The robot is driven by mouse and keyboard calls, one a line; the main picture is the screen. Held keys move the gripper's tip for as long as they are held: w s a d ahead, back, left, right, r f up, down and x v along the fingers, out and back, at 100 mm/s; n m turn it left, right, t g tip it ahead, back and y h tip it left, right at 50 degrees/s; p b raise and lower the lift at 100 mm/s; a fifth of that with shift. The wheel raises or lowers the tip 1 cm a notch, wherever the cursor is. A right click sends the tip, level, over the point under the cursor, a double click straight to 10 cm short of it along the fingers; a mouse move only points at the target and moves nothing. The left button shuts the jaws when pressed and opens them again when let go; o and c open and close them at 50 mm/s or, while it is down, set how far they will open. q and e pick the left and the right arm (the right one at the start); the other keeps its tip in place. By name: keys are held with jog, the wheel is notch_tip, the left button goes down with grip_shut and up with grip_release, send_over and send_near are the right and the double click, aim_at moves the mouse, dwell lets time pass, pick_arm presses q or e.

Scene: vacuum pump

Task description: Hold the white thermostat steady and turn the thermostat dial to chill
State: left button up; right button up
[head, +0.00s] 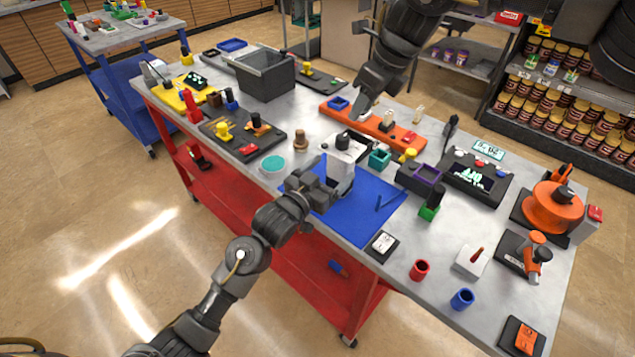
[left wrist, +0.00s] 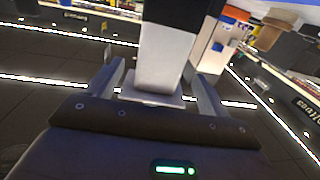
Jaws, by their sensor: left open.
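A white block with a dark knob (head: 352,150), which looks like the thermostat, stands behind the blue mat near the middle of the table. The dial's setting is too small to read. My left gripper (head: 338,172) is open over the mat, just in front of this block. In the left wrist view a white block with a black part (left wrist: 165,55) stands between the open fingers of my left gripper (left wrist: 155,85); I cannot tell whether they touch it. My right gripper (head: 364,108) comes down from the top, beyond the block, over the orange board; its finger gap is unclear.
The blue mat (head: 375,205) lies under my left gripper. A teal box (head: 379,159), a purple-rimmed box (head: 427,174) and an orange board (head: 345,115) crowd the block. A white box with a red lever (head: 470,262) stands at right. A grey bin (head: 262,77) stands at the back left.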

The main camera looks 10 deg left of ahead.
aim_at(336, 166)
pick_arm(q)
jog(key=shift+x, duration=1.75)
jog(key=shift+c, duration=0.4)
